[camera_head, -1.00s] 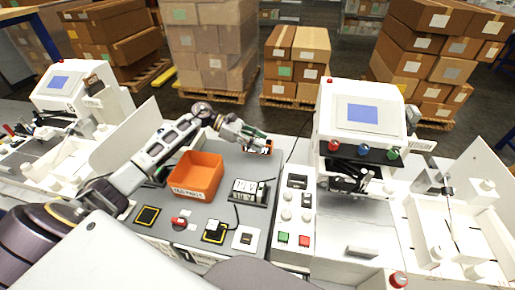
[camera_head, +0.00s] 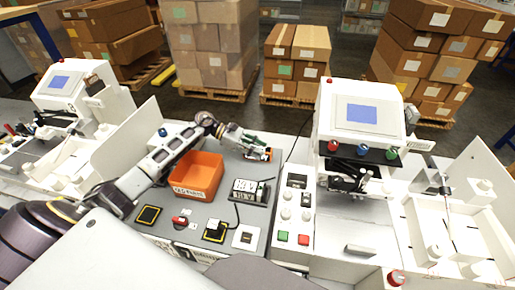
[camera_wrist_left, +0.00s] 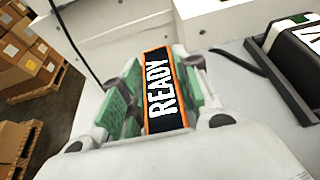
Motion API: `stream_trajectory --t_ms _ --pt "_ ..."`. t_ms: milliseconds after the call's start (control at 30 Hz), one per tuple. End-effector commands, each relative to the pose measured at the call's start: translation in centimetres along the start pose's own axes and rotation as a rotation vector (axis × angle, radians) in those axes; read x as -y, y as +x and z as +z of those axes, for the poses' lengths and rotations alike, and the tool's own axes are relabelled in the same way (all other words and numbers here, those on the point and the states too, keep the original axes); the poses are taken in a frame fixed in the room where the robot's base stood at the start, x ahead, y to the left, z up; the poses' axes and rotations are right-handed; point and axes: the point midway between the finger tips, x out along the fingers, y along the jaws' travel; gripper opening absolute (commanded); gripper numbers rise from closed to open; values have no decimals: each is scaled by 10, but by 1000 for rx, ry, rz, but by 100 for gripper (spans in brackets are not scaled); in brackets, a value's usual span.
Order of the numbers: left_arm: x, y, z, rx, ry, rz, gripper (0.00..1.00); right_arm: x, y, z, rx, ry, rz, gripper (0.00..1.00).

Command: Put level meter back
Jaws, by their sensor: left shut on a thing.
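My left gripper (camera_head: 262,154) is over the back right of the grey panel, with its green-padded fingers shut on a small dark block with an orange edge (camera_wrist_left: 165,90). In the left wrist view the block's face reads "READY" in white. It sits between the finger pads, and its lower part is hidden. Whether it touches the panel I cannot tell. A black device with a white display (camera_head: 247,188) stands on the panel nearer the viewer, with a cable. I cannot tell which of the two is the level meter. My right gripper does not show.
An open orange bin (camera_head: 197,176) stands left of the black device. A white machine with a screen (camera_head: 362,112) stands to the right.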

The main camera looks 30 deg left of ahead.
Motion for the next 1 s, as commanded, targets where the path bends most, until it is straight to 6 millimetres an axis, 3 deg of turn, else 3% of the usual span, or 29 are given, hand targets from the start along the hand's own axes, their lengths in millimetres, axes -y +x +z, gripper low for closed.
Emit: stream_trajectory --t_ms 333,367,500,1000 --pt "0 1 -2 1 1 0 3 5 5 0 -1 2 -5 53" --pt "0 1 -2 0 0 0 36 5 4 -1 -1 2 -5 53" --pt "0 1 -2 0 1 0 53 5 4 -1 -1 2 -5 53" --pt "0 0 0 0 0 0 53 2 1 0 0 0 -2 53"
